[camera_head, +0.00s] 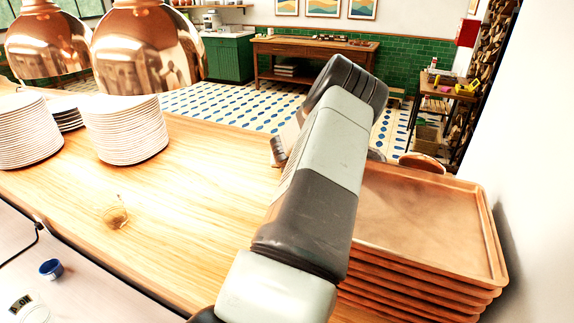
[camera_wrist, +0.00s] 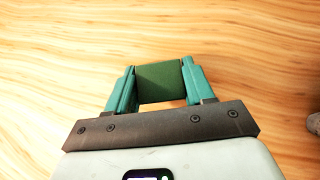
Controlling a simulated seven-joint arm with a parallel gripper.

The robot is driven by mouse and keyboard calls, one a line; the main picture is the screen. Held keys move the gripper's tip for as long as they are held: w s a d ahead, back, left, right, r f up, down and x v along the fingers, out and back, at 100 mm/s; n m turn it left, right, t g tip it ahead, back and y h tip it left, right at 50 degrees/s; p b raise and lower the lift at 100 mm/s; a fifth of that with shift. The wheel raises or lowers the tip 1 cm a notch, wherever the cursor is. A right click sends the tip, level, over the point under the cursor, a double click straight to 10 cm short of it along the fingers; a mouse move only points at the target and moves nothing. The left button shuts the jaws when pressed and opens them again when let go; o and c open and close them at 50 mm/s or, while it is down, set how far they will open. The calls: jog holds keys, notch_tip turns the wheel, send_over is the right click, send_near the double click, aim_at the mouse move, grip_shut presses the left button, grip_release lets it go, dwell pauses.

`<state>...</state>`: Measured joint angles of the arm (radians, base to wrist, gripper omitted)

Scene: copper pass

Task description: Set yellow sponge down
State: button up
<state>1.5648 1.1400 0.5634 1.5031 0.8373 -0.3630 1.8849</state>
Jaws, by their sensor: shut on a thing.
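My gripper (camera_wrist: 159,68) shows in the wrist view, with its two teal fingers shut on a block with a dark green face (camera_wrist: 161,84). This is probably the sponge seen from its green side; no yellow shows. The block sits squarely between the fingers, over the light wooden counter (camera_wrist: 60,60). I cannot tell whether it touches the wood. In the head view my arm hides the fingers and the block. The same wooden counter (camera_head: 215,180) spreads to the left of my arm.
A stack of copper-coloured trays (camera_head: 430,225) stands right of my arm. White plate stacks (camera_head: 125,130) stand at the left under copper lamps (camera_head: 148,50). A small clear glass item (camera_head: 116,212) is on the counter's left part. A blue cup (camera_head: 50,268) is lower left. The middle counter is clear.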

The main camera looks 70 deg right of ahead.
jog(key=shift+f, duration=0.15)
jog(key=o, duration=1)
jog(key=shift+s+a+r, duration=0.1)
jog(key=shift+r, duration=0.25)
jog(key=v, duration=1.1)
jog(key=shift+a+r, duration=0.2)
jog(key=shift+a, duration=0.05)
